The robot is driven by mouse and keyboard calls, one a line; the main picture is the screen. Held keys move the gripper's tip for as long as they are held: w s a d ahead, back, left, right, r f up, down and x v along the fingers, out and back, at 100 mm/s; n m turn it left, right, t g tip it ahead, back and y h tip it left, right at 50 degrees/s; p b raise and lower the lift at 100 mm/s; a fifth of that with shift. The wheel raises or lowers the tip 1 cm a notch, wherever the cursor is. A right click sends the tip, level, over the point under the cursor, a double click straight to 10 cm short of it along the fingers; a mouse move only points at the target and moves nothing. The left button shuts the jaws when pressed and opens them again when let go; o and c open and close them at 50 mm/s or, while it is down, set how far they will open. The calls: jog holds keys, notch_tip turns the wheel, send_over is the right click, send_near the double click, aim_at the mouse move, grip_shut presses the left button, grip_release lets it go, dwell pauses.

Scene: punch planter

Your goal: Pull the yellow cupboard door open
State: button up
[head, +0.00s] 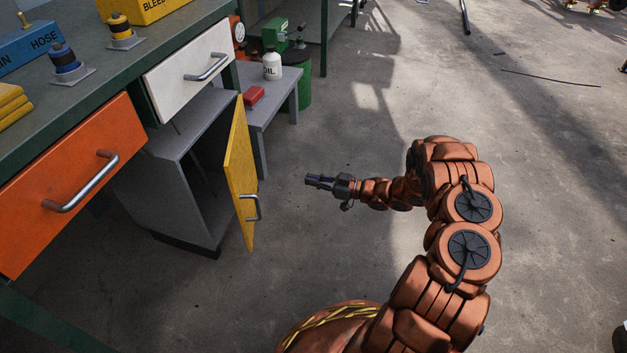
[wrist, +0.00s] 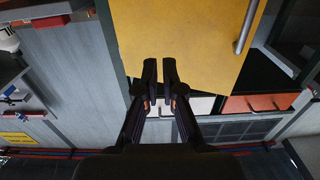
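The yellow cupboard door (head: 239,170) stands swung out from the grey cupboard (head: 165,205), whose dark inside shows. Its metal handle (head: 253,207) is on the door's right-hand face. My gripper (head: 309,181) is to the right of the door, apart from it and clear of the handle, pointing left. In the wrist view the yellow door (wrist: 190,45) fills the upper middle, with its handle (wrist: 246,25) at upper right. My fingertips (wrist: 160,68) overlap the door's lower part in that view, close together with a thin gap and nothing between them.
An orange drawer (head: 75,185) and a white drawer (head: 190,70) sit under the green bench top. A low grey table (head: 262,105) behind the door holds a red box and a white oil bottle (head: 272,66). The floor (head: 340,270) right of the door is clear.

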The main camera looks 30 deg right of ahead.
jog(key=o, duration=0.5)
jog(key=v, duration=1.2)
